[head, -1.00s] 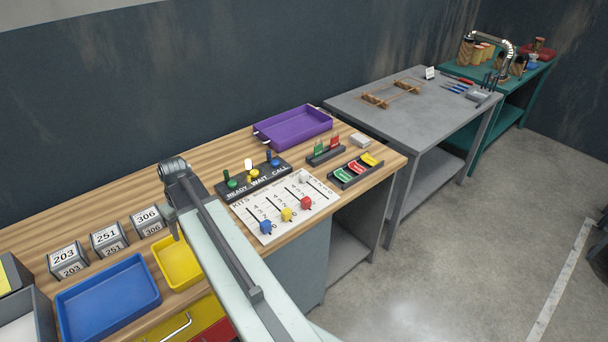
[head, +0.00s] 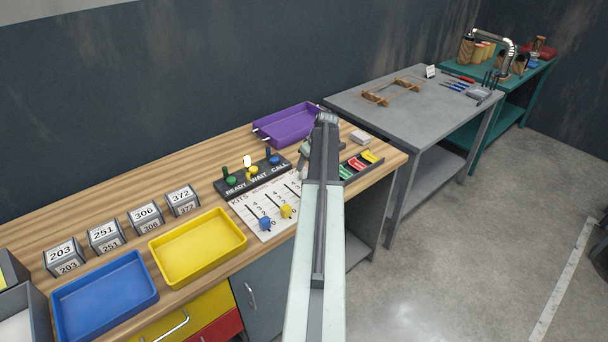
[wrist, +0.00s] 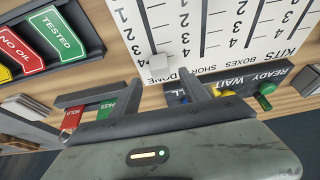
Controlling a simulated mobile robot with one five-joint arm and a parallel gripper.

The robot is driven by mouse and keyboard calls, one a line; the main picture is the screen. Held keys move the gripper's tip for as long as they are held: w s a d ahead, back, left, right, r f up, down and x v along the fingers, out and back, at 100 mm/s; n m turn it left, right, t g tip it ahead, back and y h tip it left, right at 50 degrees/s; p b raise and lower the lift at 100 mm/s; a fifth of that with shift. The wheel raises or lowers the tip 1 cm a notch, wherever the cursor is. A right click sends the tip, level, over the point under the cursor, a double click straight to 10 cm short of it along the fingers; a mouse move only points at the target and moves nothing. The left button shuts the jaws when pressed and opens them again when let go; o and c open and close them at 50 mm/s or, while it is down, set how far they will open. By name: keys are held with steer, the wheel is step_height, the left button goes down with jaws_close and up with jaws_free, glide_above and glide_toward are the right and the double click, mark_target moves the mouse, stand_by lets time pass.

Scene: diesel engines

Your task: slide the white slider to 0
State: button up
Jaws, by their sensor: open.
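The white slider (wrist: 158,66) shows in the wrist view near the 4 end of its track, the one marked DOME. My gripper (wrist: 159,80) is open, with its two fingertips spread to either side of the white slider, just short of it or around it; I cannot tell which. The white slider board (head: 248,210) lies on the wooden bench, and its numbered scales (wrist: 215,25) show upside down in the wrist view. In the head view my arm hides the white slider and the right part of the board. My gripper (head: 307,160) is partly hidden there too.
A tray of coloured tags (wrist: 48,45) lies beside the board. A purple tray (head: 285,127) stands behind.

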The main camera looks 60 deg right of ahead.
mark_target(304, 170)
steer(key=b+x, duration=0.4)
steer(key=x, duration=0.2)
steer(key=shift+s, duration=0.1)
steer(key=shift+r, duration=0.15)
jaws_close()
steer(key=shift+a, duration=0.1)
stand_by(0.9)
